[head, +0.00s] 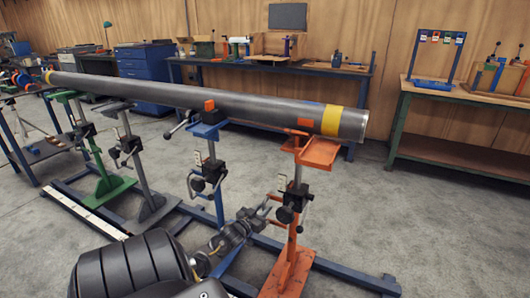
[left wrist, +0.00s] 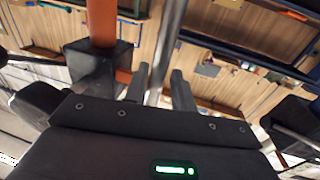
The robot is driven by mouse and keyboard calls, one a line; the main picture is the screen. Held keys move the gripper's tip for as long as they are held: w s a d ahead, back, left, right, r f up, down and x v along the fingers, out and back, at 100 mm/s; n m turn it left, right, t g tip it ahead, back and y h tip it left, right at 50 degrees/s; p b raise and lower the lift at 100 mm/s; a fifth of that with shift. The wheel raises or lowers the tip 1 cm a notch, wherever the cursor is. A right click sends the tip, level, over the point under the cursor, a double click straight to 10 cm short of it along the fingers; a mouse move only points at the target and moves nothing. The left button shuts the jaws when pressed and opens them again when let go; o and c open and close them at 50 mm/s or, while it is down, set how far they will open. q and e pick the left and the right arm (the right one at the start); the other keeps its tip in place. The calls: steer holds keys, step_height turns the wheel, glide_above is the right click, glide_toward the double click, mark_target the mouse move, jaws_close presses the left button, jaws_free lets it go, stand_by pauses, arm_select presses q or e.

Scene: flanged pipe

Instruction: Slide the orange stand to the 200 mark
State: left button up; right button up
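The orange stand (head: 291,258) stands upright at the right end of the floor rails, its orange cradle (head: 319,150) under the yellow-banded end of the long grey pipe (head: 230,100). A black clamp block sits on its post. My left gripper (head: 269,204) is just left of this post, at about clamp height. In the left wrist view its two fingers (left wrist: 160,82) are apart, with a grey rod (left wrist: 169,45) showing in the gap; I cannot tell whether they touch it. An orange post (left wrist: 101,20) and black block (left wrist: 102,68) are beside them. My right gripper is not in view.
A blue stand (head: 208,131), a grey stand (head: 139,168) and a green stand (head: 96,160) stand leftward along the blue rails (head: 333,269). A white scale strip (head: 94,216) lies at the left rail. Benches line the wall. Floor right of the orange stand is clear.

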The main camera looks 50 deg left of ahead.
arm_select(q)
steer(key=shift+o, duration=0.4)
steer(key=shift+w+d, duration=0.1)
steer(key=shift+d, duration=0.05)
